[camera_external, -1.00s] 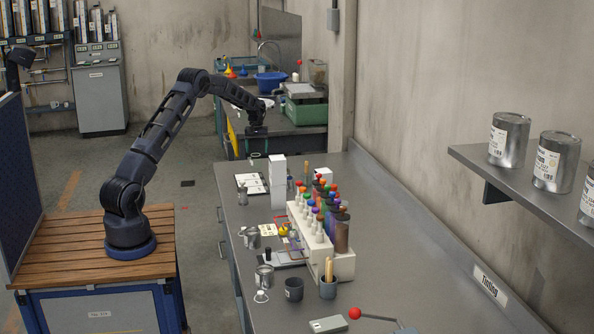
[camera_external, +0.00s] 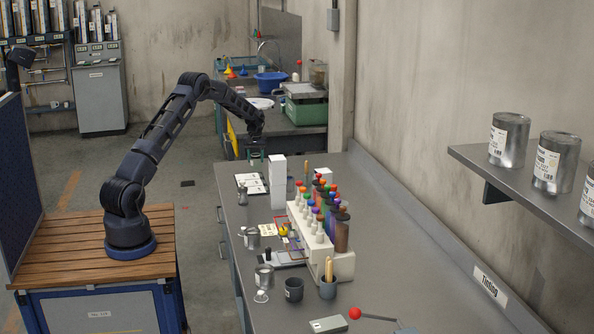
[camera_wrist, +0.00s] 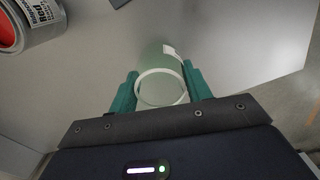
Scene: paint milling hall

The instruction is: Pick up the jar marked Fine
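A clear glass jar (camera_wrist: 162,88) with a pale rim and a white label stands between the two teal fingers of my gripper (camera_wrist: 161,84) in the wrist view. The label's word cannot be read from here. The fingers lie along both sides of the jar, very close to its glass. Whether they press on it or leave a thin gap is not clear. In the external view my gripper (camera_external: 257,155) points down at the far left end of the steel counter and largely hides the jar.
A red paint can (camera_wrist: 24,25) stands to the left of the jar in the wrist view. On the counter (camera_external: 400,250), a white box (camera_external: 277,180), sheets (camera_external: 251,184) and a rack of colored bottles (camera_external: 318,240) stand nearer the camera. A blue basin (camera_external: 271,82) sits behind.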

